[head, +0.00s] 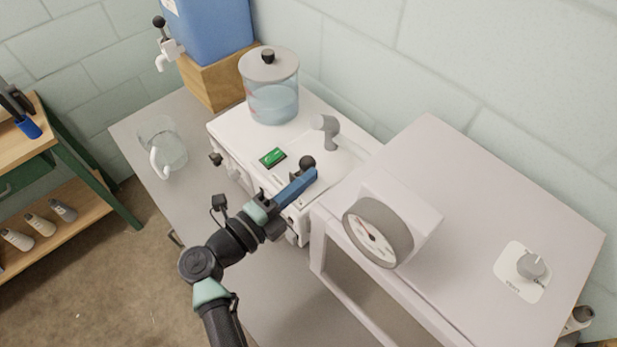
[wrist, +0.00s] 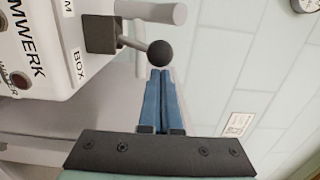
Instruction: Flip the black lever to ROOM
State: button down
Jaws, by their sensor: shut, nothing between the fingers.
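The black lever shows in the wrist view as a dark ball knob (wrist: 160,53) on a thin rod from a black block on a white panel. The rod slants slightly down in the picture, to the side of the label BOX (wrist: 79,65). Another label ending in M (wrist: 67,8) is cut off at the top edge. The knob also shows in the head view (head: 307,162). My gripper (wrist: 160,72) is shut and empty, its blue fingertips right beside the knob; I cannot tell whether they touch. In the head view my gripper (head: 311,175) is at the white machine's front right.
The white machine (head: 225,130) carries a clear lidded jar (head: 272,95) and a grey post (head: 327,128). A white stand with a dial gauge (head: 378,232) is close on the right. A glass jug (head: 163,148) stands left. A blue tank (head: 212,28) is behind.

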jog(key=n, duration=0.1)
jog(key=w+a+r+n+p, duration=0.1)
jog(key=n+p, duration=0.1)
jog(key=shift+w+a+r, duration=0.2)
jog(key=shift+a+r, duration=0.05)
jog(key=w+a+n, duration=0.1)
jog(key=n, duration=0.1)
jog(key=w+a+n+p, duration=0.1)
jog(key=n, duration=0.1)
jog(key=shift+p, duration=0.3)
jog(key=shift+w+a+f+g, duration=0.15)
jog(key=shift+w+a+g, duration=0.15)
jog(key=shift+w+a, duration=0.05)
